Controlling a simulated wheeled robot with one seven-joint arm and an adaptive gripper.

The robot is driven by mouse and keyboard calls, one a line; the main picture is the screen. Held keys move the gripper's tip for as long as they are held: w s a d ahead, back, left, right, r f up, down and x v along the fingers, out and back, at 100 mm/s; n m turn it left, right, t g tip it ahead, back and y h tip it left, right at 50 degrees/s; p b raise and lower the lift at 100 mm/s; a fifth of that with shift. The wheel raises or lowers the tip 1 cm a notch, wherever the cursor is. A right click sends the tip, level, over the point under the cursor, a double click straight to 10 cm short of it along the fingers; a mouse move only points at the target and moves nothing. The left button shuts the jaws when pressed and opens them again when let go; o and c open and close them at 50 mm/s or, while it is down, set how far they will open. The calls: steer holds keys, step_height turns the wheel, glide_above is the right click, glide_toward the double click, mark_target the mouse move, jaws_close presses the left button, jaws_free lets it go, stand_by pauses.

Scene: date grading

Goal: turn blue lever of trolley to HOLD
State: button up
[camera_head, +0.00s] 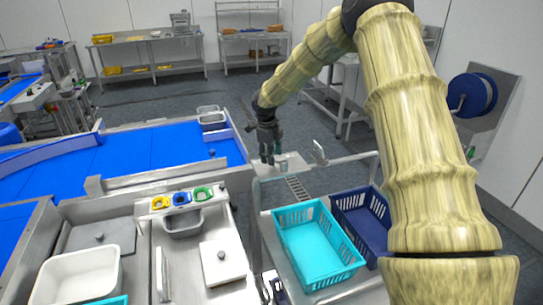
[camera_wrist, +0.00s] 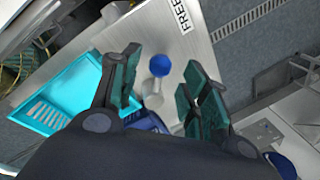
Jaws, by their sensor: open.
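The lever shows in the wrist view with a round blue knob (camera_wrist: 159,66) and a pale grey arm (camera_wrist: 153,88). It is on the trolley's light metal plate (camera_wrist: 205,40), near a label reading FREE (camera_wrist: 182,17). No HOLD label is visible. My gripper (camera_wrist: 162,62) is open, with its two dark green fingers on either side of the knob in the picture; I cannot tell whether either touches it. In the head view my gripper (camera_head: 271,155) is down over the trolley's far end, and the lever cannot be made out there.
The trolley carries a cyan crate (camera_head: 318,262) and a dark blue crate (camera_head: 338,206), both near my arm. The cyan crate (camera_wrist: 48,118) also shows left of my fingers. A blue-surfaced table (camera_head: 130,152) and a sorting bench with trays stand left. Grey floor lies beyond the trolley.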

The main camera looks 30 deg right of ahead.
steer(key=shift+x, duration=1.15)
jaws_close()
